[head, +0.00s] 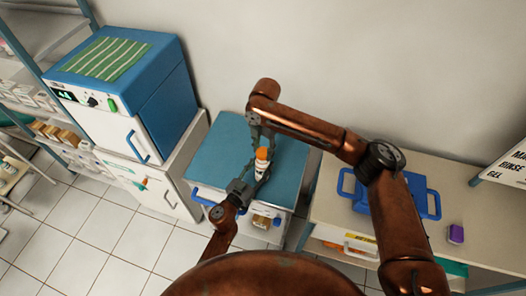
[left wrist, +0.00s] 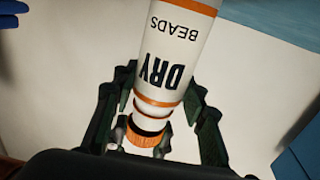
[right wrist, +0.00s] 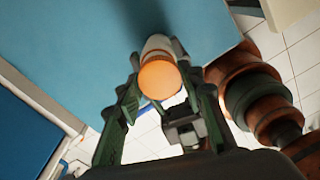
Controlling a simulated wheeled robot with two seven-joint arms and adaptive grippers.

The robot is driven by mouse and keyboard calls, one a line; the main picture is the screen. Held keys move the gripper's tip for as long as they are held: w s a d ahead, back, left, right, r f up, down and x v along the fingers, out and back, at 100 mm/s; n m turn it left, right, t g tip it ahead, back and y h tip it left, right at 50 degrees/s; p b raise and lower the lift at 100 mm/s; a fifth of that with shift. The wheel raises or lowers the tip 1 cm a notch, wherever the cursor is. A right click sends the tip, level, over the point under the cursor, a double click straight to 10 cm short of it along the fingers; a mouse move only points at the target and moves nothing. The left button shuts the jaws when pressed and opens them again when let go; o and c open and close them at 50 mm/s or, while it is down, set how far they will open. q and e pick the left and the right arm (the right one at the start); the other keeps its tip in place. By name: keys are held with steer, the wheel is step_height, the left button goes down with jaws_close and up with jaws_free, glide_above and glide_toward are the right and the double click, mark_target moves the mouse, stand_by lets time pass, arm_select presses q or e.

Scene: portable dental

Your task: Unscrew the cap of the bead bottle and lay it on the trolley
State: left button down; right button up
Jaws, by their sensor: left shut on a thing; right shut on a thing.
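The bead bottle (head: 261,168) is white with orange bands, held above the blue-topped trolley (head: 287,166). In the left wrist view, the bottle (left wrist: 175,55) reads "DRY BEADS" upside down. My left gripper (head: 246,184) is shut on its body. The orange cap (head: 262,153) faces upward. My right gripper (head: 258,143) reaches down from above and is shut on the cap. The cap's round face (right wrist: 160,80) shows between its fingers in the right wrist view. In the left wrist view, white neck shows between an orange band and the cap (left wrist: 147,135). I cannot tell whether the cap is loose.
A blue and white cabinet unit (head: 130,85) stands left of the trolley. A counter at the right holds a blue tray (head: 428,190) and a purple box (head: 456,233). The trolley top has free room around the bottle. Its drawers face the tiled floor.

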mark_target(263, 151)
arm_select(q)
steer(key=shift+a+f, duration=0.15)
steer(key=shift+f, duration=0.25)
arm_select(e)
steer(key=shift+w+d+r, duration=0.1)
steer(key=shift+w+r, duration=0.05)
steer(key=shift+r, duration=1.8)
arm_select(q)
steer(key=c, duration=1.6)
jaws_free()
steer(key=o, duration=0.3)
steer(key=shift+r, duration=0.1)
arm_select(e)
steer(key=shift+w+f, duration=0.1)
arm_select(q)
steer(key=shift+o, duration=1)
steer(key=shift+r, duration=0.15)
